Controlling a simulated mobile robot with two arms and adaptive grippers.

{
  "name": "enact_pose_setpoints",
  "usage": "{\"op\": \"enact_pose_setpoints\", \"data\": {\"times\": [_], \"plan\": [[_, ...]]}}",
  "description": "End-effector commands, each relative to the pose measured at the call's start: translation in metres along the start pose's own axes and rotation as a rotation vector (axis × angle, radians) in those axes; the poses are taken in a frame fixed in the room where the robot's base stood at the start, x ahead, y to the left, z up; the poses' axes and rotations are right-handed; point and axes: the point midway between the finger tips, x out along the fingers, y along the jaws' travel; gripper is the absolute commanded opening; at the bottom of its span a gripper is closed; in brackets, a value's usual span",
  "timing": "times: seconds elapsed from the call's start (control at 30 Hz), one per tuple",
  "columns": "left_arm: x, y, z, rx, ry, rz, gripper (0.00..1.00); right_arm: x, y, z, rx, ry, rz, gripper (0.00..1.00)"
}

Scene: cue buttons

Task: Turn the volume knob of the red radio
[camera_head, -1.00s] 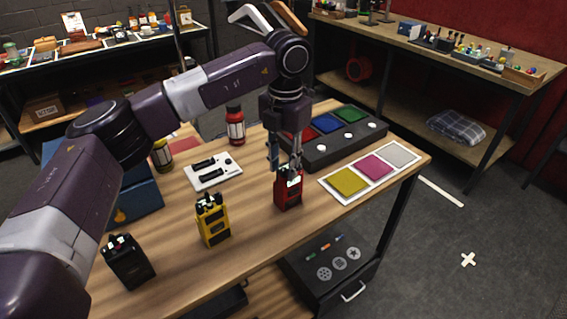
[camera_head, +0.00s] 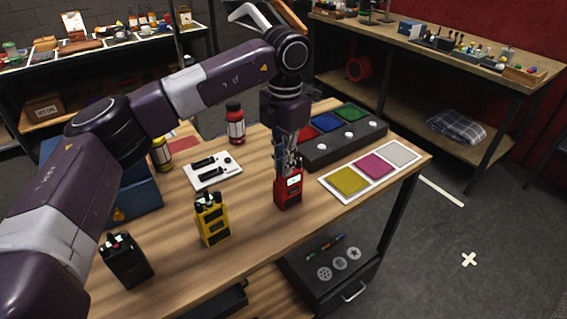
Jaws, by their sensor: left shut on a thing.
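The red radio (camera_head: 288,194) stands upright on the wooden table near its front edge, right of a yellow radio (camera_head: 212,222) and a black radio (camera_head: 127,262). My left gripper (camera_head: 289,170) reaches down from above onto the top of the red radio. Its fingers are closed at the radio's top, where the volume knob would be. The knob itself is hidden by the fingers. My right gripper does not show.
Behind the red radio is a dark box with red, blue and green buttons (camera_head: 326,122). A board with yellow, magenta and grey squares (camera_head: 351,181) lies to the right. A white panel with black handles (camera_head: 213,170) and a red bottle (camera_head: 235,127) are to the left.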

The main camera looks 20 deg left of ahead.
Motion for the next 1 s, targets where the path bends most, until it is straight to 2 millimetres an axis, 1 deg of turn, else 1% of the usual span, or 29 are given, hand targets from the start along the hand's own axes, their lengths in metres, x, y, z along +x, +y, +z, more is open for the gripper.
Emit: {"op": "enact_pose_setpoints", "data": {"times": [0.17,0.2,0.33,0.67,0.77,0.87,1.0], "plan": [[-0.001,0.000,0.000,-0.002,-0.002,0.000,0.00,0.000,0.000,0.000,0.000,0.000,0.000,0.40],[-0.001,0.000,0.000,-0.002,-0.002,0.000,0.14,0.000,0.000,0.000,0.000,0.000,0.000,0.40],[-0.001,0.000,0.000,-0.002,-0.001,0.000,0.28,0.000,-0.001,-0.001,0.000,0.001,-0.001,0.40],[-0.003,0.000,0.000,-0.003,-0.002,0.001,0.29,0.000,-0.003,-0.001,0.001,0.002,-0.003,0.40],[-0.013,0.000,0.001,-0.004,-0.003,0.001,0.29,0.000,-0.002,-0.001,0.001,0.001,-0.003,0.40],[-0.031,0.000,0.001,-0.003,-0.006,0.002,0.29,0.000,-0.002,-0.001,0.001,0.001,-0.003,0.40],[-0.062,0.000,0.001,-0.003,-0.004,0.002,0.29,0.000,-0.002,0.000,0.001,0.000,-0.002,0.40]]}}
